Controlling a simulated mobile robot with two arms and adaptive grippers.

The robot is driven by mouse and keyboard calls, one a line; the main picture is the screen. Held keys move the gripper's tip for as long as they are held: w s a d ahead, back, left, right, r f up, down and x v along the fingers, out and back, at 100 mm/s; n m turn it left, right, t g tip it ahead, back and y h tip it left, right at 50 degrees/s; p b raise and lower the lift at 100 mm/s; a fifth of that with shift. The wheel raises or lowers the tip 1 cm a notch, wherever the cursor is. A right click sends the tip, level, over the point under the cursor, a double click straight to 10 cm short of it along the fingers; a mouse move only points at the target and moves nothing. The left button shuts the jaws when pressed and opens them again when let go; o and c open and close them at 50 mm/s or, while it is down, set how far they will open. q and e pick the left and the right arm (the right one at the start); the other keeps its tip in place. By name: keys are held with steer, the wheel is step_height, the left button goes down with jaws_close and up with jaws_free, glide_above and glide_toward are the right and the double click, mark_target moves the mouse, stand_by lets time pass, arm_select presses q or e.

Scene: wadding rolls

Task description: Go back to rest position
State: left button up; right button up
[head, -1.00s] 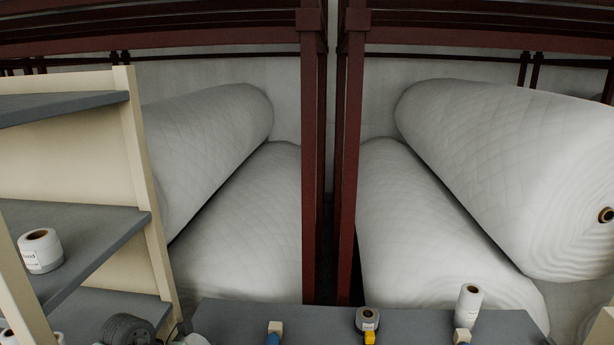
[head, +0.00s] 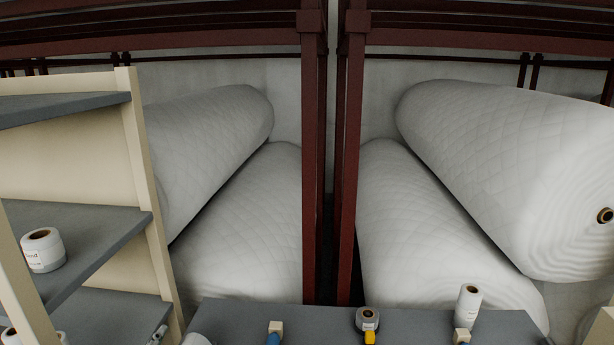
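Neither of my grippers shows in the head view, so their state and what they may hold are hidden. A small white roll with a brown core (head: 42,250) stands upright on the middle shelf of the rack at left. On the grey table (head: 420,325) at the bottom are a short labelled roll (head: 367,318) and a taller white roll (head: 468,304).
A cream rack with grey shelves (head: 75,245) stands close at left. Small items with pale caps, one blue-bodied (head: 275,333), stand at the table's front. Huge quilted rolls (head: 500,170) lie behind, beside dark red posts (head: 312,160).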

arm_select(q)
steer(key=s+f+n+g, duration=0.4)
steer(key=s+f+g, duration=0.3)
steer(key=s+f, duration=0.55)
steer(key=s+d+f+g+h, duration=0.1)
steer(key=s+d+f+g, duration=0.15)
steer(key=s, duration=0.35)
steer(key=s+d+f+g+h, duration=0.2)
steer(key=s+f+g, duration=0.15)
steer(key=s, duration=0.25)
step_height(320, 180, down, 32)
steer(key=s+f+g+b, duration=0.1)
steer(key=b, duration=0.7)
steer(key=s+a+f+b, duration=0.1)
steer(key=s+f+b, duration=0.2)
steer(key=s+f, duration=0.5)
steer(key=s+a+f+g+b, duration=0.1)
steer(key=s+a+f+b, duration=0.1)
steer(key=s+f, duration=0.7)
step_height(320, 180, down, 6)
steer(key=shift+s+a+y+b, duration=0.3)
steer(key=shift+b, duration=0.4)
